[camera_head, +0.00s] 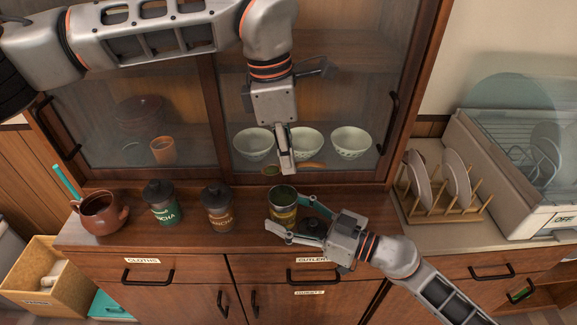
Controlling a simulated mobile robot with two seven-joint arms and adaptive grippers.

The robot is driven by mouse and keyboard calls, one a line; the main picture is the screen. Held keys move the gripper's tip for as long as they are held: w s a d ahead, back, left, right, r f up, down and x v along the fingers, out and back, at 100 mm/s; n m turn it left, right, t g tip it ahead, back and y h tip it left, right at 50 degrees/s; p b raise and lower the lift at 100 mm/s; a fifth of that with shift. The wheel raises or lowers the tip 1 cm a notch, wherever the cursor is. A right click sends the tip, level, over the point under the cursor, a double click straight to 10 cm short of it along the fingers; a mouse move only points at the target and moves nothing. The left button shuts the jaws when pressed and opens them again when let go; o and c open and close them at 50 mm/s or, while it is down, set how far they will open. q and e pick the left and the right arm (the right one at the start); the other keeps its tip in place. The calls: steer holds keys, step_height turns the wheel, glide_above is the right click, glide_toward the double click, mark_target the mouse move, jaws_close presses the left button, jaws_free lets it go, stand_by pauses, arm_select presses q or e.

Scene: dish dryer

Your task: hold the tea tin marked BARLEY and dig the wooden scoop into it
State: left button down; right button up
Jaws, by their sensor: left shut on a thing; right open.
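An open yellowish tin (283,214) stands upright on the wooden counter, its olive-brown inside showing at the top. Its label is hidden or unreadable, so I cannot tell whether it is marked BARLEY. My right gripper (288,215) is open, with its fingers around the tin, one behind and one in front. My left gripper (286,168) is shut on the wooden scoop (311,165), above and behind the tin's mouth. The scoop lies roughly level, its greenish bowl end to the left; it appears clear of the tin. The jaws hide its middle.
Two dark lidded tins, one green-labelled (164,207) and one orange-labelled (217,211), and a brown pot (101,213) stand left. A black lid (312,229) lies beside the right gripper. A glass-fronted cabinet (130,120) with bowls stands behind. A plate rack (438,202) is right.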

steer(key=v, duration=1.1)
steer(key=shift+d, duration=0.1)
steer(key=shift+s, duration=0.1)
steer(key=shift+d, duration=0.1)
